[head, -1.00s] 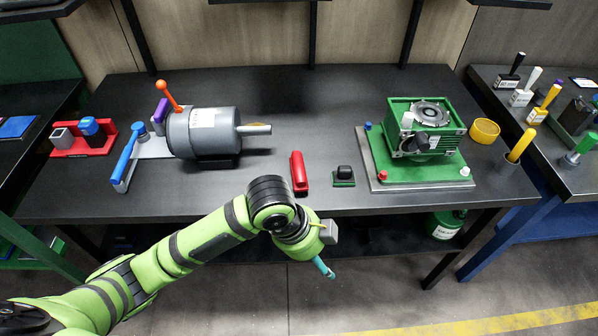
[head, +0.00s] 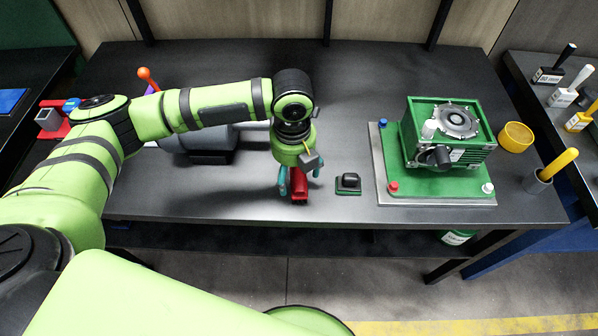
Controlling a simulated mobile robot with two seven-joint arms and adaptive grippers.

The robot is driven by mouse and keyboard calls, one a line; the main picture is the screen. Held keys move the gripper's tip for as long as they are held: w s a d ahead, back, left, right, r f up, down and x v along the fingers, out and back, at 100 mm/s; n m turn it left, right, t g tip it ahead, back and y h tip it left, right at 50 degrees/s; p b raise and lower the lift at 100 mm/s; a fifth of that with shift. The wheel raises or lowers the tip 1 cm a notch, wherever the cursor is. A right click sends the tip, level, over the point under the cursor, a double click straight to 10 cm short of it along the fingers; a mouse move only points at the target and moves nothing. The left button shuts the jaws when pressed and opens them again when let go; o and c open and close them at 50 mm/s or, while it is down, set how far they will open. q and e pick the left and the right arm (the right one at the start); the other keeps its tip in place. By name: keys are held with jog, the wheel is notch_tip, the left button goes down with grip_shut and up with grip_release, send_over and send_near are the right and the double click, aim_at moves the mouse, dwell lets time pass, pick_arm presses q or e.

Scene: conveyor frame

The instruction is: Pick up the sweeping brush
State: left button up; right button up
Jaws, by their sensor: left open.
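The sweeping brush appears to be the red, elongated thing (head: 299,185) lying near the front edge of the dark table; its bristles cannot be made out. My left gripper (head: 299,181) points down over it, with its teal fingers apart, one on each side of the red thing. Whether the fingers touch it cannot be told. The wrist hides its far end. My right gripper is not in view.
A small black-topped block on a green base (head: 348,184) lies just right of the gripper. A green machine (head: 449,137) stands on a grey-edged plate further right, beside a yellow ring (head: 515,137). My left arm partly hides the grey motor (head: 205,150).

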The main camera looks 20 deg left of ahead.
pick_arm(q)
notch_tip(320, 180, down, 3)
jog(key=shift+r, duration=0.2)
jog(key=shift+f, duration=0.4)
jog(key=shift+w, duration=0.1)
jog(key=c, duration=1.3)
jog(key=shift+r, duration=0.65)
notch_tip(320, 180, up, 3)
jog(key=shift+f, duration=0.2)
jog(key=s+d+r+b, duration=0.1)
jog(key=s+d+r, duration=0.3)
jog(key=d+r, duration=0.3)
jog(key=d, duration=0.4)
jog(key=shift+b, duration=0.4)
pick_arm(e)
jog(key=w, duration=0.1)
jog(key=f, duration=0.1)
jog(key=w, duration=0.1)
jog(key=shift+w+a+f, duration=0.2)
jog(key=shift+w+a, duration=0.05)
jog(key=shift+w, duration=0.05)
